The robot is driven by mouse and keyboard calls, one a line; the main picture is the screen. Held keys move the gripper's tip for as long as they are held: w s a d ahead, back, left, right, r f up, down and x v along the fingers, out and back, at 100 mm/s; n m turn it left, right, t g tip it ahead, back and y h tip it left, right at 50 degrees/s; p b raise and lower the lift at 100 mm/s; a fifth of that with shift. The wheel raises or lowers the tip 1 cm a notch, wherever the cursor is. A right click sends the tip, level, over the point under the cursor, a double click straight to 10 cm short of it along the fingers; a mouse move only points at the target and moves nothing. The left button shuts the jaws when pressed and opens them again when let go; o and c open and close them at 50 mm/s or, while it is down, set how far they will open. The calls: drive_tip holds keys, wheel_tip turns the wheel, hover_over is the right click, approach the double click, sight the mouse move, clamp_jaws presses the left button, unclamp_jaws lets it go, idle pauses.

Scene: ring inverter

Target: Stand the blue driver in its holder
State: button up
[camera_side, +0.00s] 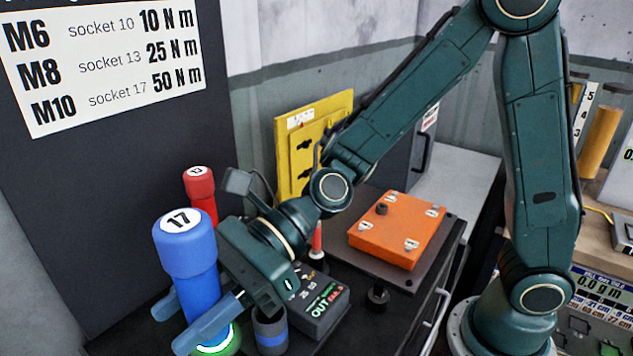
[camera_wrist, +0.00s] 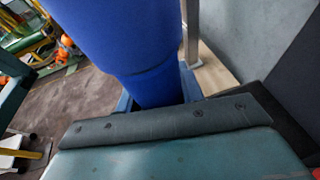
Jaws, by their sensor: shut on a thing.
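The blue driver (camera_side: 186,258), with a white cap label reading 17, is at the lower left in the side view, roughly upright with a slight tilt. My gripper (camera_side: 182,322) is shut on its lower body, one finger on each side. A green-lit ring (camera_side: 219,346) shows by the driver's lower end, partly hidden by a finger. A dark cup with a blue band (camera_side: 269,332), which looks like the holder, stands just right of the driver, apart from it. In the wrist view the blue driver (camera_wrist: 125,45) fills the upper middle; its lower end is hidden behind my gripper.
A red driver (camera_side: 200,190) marked 13 stands behind the blue one. A dark controller box (camera_side: 318,303) with a lit display sits right of the cup. An orange plate (camera_side: 397,230) lies on a dark base farther right. A yellow panel (camera_side: 318,135) stands behind.

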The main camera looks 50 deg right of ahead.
drive_tip(key=w+d+r, duration=0.3)
drive_tip(key=d+r, duration=0.4)
drive_tip(key=d, duration=0.5)
drive_tip(key=shift+w, duration=0.4)
drive_tip(key=shift+f, duration=0.15)
wheel_tip(320, 180, down, 16)
drive_tip(key=shift+f, duration=0.2)
idle(1.5)
drive_tip(key=shift+f, duration=0.2)
idle(0.8)
drive_tip(key=o, duration=1.3)
drive_tip(key=shift+f, duration=0.1)
drive_tip(key=shift+d, duration=0.15)
